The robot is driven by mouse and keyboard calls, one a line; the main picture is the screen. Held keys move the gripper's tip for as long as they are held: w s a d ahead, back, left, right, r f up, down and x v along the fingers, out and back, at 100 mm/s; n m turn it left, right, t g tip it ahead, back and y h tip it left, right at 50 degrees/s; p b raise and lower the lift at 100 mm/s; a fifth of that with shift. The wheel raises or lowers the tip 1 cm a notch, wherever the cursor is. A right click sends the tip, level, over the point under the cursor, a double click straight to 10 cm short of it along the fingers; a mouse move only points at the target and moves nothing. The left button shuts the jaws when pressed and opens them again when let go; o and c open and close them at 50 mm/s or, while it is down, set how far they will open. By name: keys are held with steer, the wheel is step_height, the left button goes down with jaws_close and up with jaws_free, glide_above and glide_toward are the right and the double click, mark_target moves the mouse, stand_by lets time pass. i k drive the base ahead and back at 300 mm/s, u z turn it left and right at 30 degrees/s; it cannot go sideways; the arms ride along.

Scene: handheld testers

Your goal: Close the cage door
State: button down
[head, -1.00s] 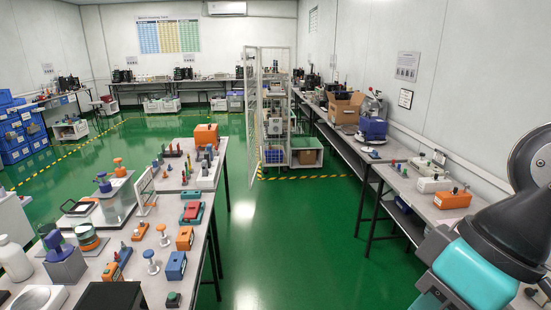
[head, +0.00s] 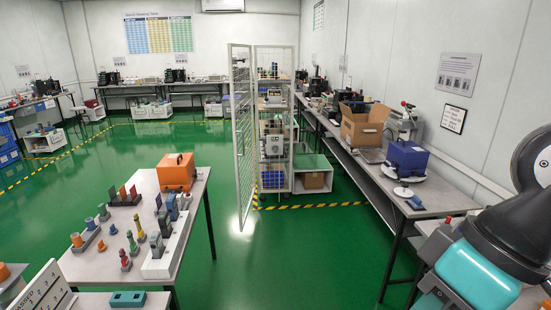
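The cage (head: 272,72) stands upright ahead, right of the picture's middle, with shelves of equipment inside. Its white mesh door (head: 242,140) stands open, swung out toward me on the cage's left side. The door's lower end hangs over the green floor, apart from the work table on the left. Part of my arm shows at the right edge, in teal and black. My gripper is not in view.
A work table (head: 100,262) with testers and an orange case (head: 176,171) is on the left. A long bench (head: 440,197) with a cardboard box (head: 364,126) runs along the right wall. Green floor (head: 290,255) lies clear between them. Yellow-black tape (head: 312,206) edges the cage.

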mark_target(231, 59)
steer(key=i, duration=2.75)
steer(key=u, duration=0.9)
steer(key=i, duration=1.05)
steer(key=z, duration=0.05)
